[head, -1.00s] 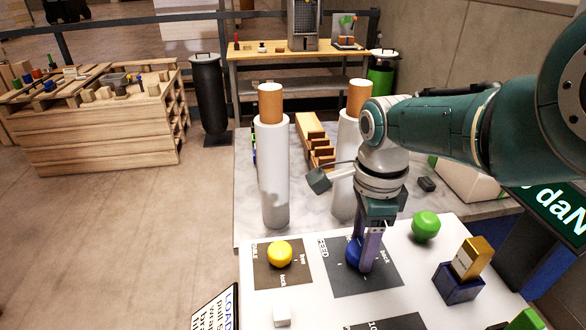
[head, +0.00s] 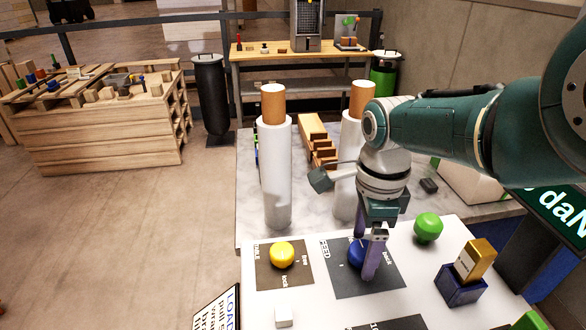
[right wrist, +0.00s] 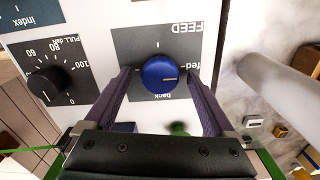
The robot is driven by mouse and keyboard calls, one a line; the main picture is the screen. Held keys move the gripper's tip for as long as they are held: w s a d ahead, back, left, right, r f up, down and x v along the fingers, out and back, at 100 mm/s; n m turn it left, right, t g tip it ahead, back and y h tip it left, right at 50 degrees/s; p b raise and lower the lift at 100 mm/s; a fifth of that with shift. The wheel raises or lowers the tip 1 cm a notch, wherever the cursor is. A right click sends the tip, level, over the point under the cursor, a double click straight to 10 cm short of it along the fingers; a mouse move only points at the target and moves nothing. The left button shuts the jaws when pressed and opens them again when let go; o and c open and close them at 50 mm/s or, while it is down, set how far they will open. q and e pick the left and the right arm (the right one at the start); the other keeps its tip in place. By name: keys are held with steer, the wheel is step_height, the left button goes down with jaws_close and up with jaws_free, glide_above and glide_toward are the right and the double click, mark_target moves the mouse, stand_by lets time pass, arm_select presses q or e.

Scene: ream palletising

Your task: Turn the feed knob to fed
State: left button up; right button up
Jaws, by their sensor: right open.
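The blue feed knob (head: 355,254) sits on a dark square plate (head: 343,283) on the white panel. My right gripper (head: 365,262) points down over it, with one finger in front of the knob and partly hiding it. In the right wrist view the blue knob (right wrist: 160,74) lies between the two open fingers of my right gripper (right wrist: 160,84), with a gap visible on each side. The knob's pale line points to the right of that picture, roughly toward the "fed" label (right wrist: 194,67). The "back" label (right wrist: 160,97) is below the knob. My left gripper is out of view.
A yellow knob (head: 282,254) is left of the feed plate; a green knob (head: 428,227) is to its right. A blue block with a gold top (head: 470,263) stands further right. Two white rolls (head: 277,170) stand behind the panel. A black dial (right wrist: 48,82) shows in the wrist view.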

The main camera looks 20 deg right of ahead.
mark_target(364, 249)
step_height(364, 249, up, 10)
steer(key=p, duration=0.8)
